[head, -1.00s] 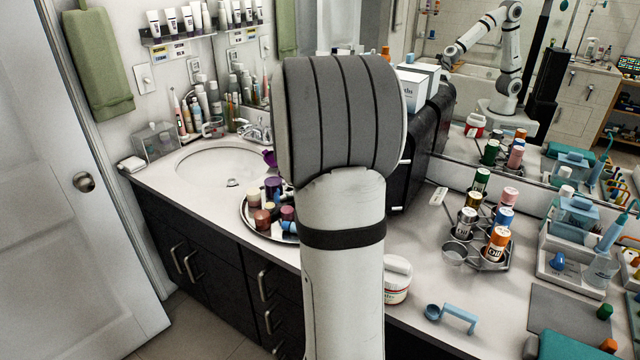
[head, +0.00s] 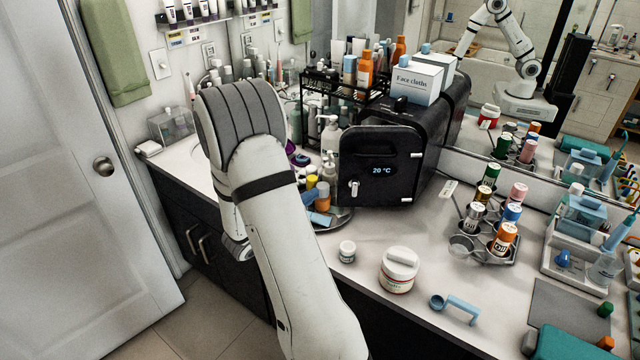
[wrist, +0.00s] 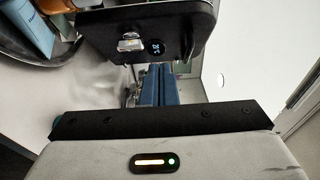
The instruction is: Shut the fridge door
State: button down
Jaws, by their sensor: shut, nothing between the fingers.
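The fridge is a small black box (head: 440,125) on the counter. Its front door (head: 382,180) carries a "20 °C" display and a silver handle (head: 354,188) at the left, with hinges at the right. The door looks flush with the body; a narrow gap cannot be ruled out. In the wrist view the dark door (wrist: 150,22) fills the top, with its handle (wrist: 130,43) and display. My gripper (wrist: 157,80) shows there with blue fingers together and empty, by the door's edge; contact cannot be told. In the head view my arm hides the gripper.
Face-cloth boxes (head: 414,84) and a bottle rack (head: 340,88) sit on and behind the fridge. A tray (head: 340,216) of bottles, a small jar (head: 347,251) and a white tub (head: 398,270) stand close in front. Right of the fridge is a bottle holder (head: 484,250).

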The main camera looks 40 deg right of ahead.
jog(key=p, duration=0.3)
send_near(343, 167)
jog(key=s+d, duration=0.3)
jog(key=w+d+p, duration=0.2)
jog(key=w, duration=0.1)
jog(key=shift+w+d+r, duration=0.1)
jog(key=shift+w+r, duration=0.05)
jog(key=shift+w+d, duration=0.3)
